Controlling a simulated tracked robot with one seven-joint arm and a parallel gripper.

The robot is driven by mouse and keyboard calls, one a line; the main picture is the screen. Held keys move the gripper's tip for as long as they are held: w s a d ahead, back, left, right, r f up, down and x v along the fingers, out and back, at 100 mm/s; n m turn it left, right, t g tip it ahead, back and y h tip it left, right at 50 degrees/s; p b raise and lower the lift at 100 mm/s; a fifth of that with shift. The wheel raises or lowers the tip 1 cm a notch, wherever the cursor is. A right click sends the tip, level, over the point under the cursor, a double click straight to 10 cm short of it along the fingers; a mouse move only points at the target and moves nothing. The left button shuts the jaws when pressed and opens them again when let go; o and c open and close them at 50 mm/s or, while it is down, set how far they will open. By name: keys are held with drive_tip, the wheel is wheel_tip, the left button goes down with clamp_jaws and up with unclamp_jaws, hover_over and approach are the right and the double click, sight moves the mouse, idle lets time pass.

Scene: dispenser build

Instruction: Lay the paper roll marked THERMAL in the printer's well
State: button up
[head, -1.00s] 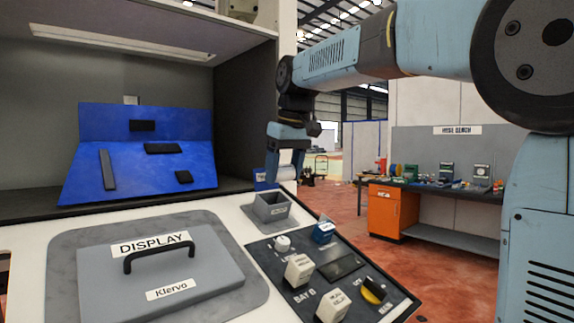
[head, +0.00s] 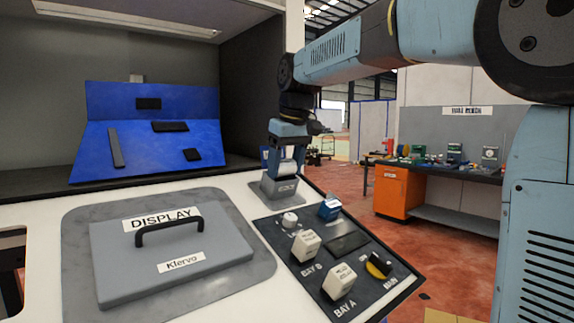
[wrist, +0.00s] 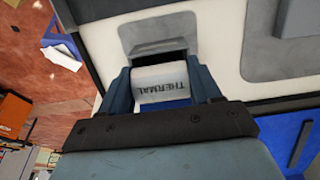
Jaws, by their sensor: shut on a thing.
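The white paper roll marked THERMAL (wrist: 162,84) lies crosswise between the fingers of my gripper (wrist: 163,88). In the head view the roll (head: 287,167) shows as a pale cylinder low between the fingertips. My gripper (head: 287,172) is shut on it and points down over the grey printer (head: 282,190). In the wrist view the printer (wrist: 155,36) has a dark well opening (wrist: 160,59) just beyond the roll, partly covered by it. I cannot tell whether the roll's underside is inside the well or just above it.
A sloped black panel with knobs and blocks (head: 338,262) stands in front of the printer. A grey DISPLAY cover (head: 170,262) with a black handle lies to the left. A blue stand (head: 150,150) is behind.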

drive_tip(key=shift+s+f, duration=0.15)
drive_tip(key=shift+f, duration=0.5)
drive_tip(key=o, duration=1.2)
drive_tip(key=shift+r, duration=0.1)
drive_tip(key=shift+o, duration=0.2)
drive_tip(key=shift+a+r, duration=0.15)
drive_tip(key=shift+r, duration=0.3)
drive_tip(key=shift+w+r, duration=0.25)
drive_tip(key=shift+r, duration=0.3)
drive_tip(key=shift+w+a+v, duration=0.1)
drive_tip(key=shift+w+v, duration=0.05)
drive_tip(key=shift+v, duration=0.7)
drive_tip(key=shift+w+a+v, duration=0.15)
drive_tip(key=shift+v, duration=0.7)
drive_tip(key=shift+w+a+v, duration=0.1)
drive_tip(key=shift+w+v, duration=0.05)
drive_tip(key=shift+v, duration=0.7)
drive_tip(key=shift+d+r, duration=0.15)
